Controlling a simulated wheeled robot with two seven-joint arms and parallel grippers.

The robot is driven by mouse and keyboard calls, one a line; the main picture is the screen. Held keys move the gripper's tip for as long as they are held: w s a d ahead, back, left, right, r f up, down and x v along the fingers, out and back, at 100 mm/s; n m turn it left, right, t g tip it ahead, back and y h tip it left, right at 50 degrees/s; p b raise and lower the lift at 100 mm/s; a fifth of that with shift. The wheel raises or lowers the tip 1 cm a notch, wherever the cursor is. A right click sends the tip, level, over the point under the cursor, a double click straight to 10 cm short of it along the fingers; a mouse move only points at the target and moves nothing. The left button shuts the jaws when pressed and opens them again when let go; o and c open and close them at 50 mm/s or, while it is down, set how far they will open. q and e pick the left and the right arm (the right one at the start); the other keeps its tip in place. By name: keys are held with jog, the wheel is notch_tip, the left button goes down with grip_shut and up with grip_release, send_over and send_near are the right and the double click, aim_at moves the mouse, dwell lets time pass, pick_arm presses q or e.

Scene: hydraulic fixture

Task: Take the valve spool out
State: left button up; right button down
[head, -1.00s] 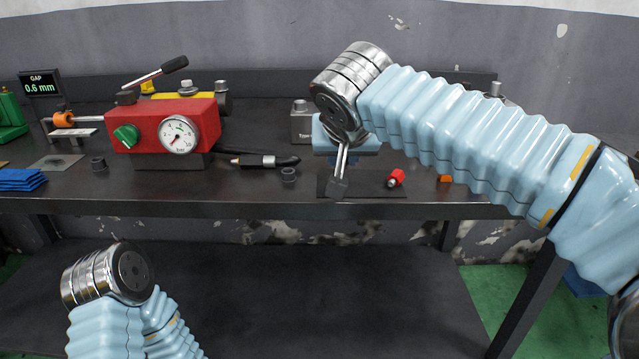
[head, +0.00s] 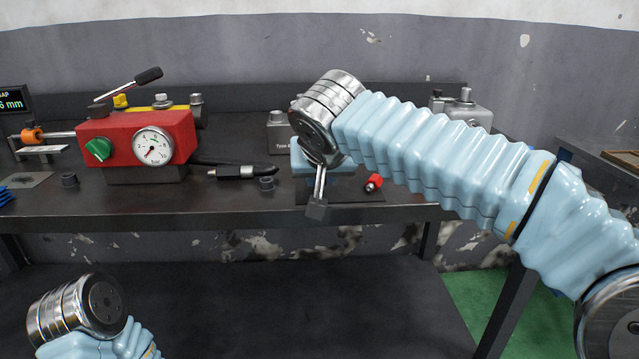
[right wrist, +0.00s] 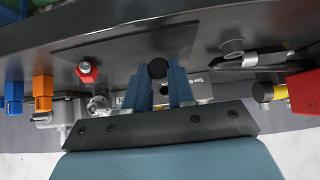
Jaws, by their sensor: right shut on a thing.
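My right gripper (head: 318,192) is over the front part of the bench, pointing down. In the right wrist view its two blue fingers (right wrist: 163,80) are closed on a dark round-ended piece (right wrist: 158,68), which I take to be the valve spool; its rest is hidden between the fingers. In the head view a dark block (head: 316,209) shows at the fingertips, near the front edge. A grey block marked "Type" (head: 278,133) stands behind the gripper, partly covered by it. Only the wrist of my left arm shows at lower left; its gripper is out of view.
A dark mat (head: 345,196) lies under the gripper, with a red silver-ended part (head: 374,183) on it. A red gauge unit (head: 135,140) stands to the left, a black-and-silver connector (head: 238,171) and small dark ring (head: 267,184) nearer. Orange (right wrist: 42,90) and blue (right wrist: 14,95) pieces show in the wrist view.

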jog(key=shift+f+b, duration=0.5)
jog(key=shift+f, duration=0.15)
jog(key=c, duration=0.9)
grip_release()
jog(key=v, duration=1.4)
jog(key=shift+f+p, duration=0.1)
jog(key=shift+p, duration=0.3)
